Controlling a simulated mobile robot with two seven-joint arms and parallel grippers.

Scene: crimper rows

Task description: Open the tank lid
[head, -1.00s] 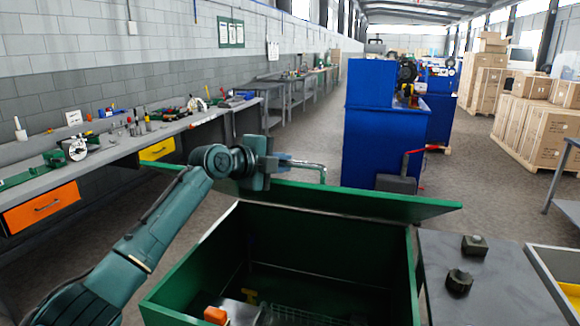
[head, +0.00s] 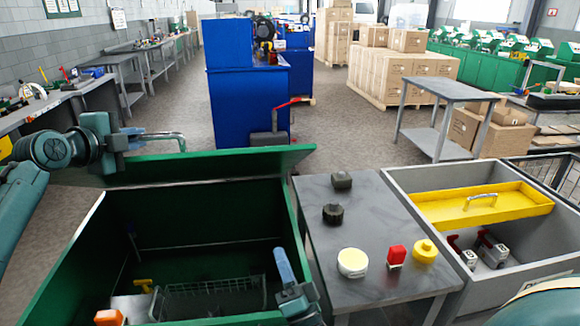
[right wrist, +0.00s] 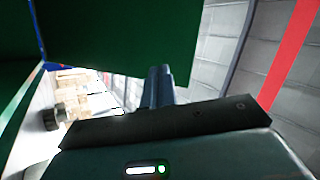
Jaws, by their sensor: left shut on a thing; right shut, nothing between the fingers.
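The green tank (head: 62,255) stands open in front of me. Its green lid (head: 225,165) is raised along the far edge, leaving the inside exposed. My left gripper (head: 122,142) is shut on the metal lid handle (head: 165,136) at the lid's far side; the contact is partly hidden. My right gripper (head: 281,262) is shut and empty, its fingers pointing up over the tank's right part. In the right wrist view, its closed fingers (right wrist: 158,86) show close to a green panel (right wrist: 120,35); whether they touch it cannot be told.
A wire basket (head: 210,298), a yellow item (head: 144,286) and an orange-topped item (head: 108,317) are in the tank. A grey table (head: 375,250) with small parts stands right of it, then a grey bin (head: 408,198) with a yellow tray (head: 480,205). A blue cabinet (head: 240,100) stands behind.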

